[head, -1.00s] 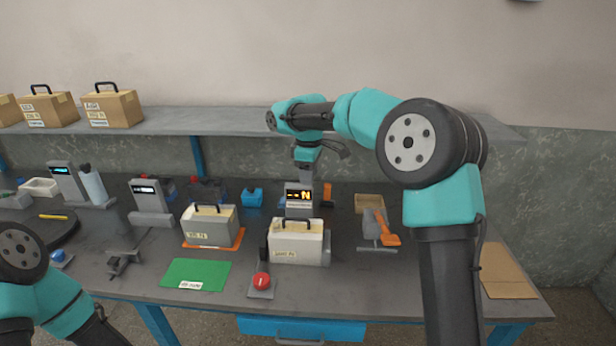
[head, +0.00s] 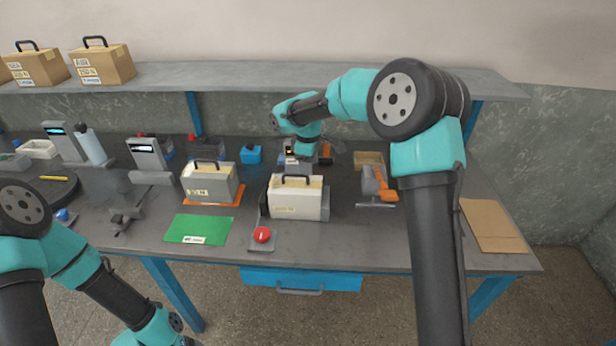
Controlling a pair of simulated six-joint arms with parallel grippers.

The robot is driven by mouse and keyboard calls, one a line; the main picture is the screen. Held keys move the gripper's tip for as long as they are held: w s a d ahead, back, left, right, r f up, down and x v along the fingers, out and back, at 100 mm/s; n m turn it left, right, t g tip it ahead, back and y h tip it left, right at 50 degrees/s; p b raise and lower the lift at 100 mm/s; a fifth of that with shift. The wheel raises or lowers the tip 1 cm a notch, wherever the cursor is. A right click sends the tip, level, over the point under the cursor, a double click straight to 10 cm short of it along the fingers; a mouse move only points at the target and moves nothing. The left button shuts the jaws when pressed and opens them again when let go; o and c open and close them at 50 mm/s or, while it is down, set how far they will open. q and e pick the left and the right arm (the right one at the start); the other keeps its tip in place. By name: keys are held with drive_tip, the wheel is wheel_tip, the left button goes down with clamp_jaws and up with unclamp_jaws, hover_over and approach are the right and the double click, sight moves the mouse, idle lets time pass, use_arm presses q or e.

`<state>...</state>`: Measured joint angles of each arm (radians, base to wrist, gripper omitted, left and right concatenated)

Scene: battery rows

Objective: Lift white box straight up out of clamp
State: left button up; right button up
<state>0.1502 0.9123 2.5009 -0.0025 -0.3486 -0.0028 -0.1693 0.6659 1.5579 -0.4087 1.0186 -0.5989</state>
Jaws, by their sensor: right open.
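The white box (head: 288,206), cream-white with a dark handle (head: 297,179) on top, stands upright in the clamp (head: 325,206) near the middle of the bench. A grey clamp part shows along its right side and a dark part at its left. My right gripper (head: 302,162) is open, pointing down, just above and behind the handle as seen from the head. Its fingertips are hard to make out, and I cannot tell whether they touch the handle. My left arm comes in at the lower left; its gripper is out of view.
A grey box (head: 210,186) with a handle stands on an orange mat to the left. A green mat (head: 198,229) and a red button (head: 262,235) lie in front. An orange-handled tool (head: 382,185) is to the right. A display unit (head: 288,153) stands behind the white box.

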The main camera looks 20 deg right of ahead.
sight(308, 177)
drive_tip(key=shift+f, duration=2.7)
clamp_jaws()
drive_tip(key=shift+r, duration=0.1)
drive_tip(key=shift+r, duration=5.1)
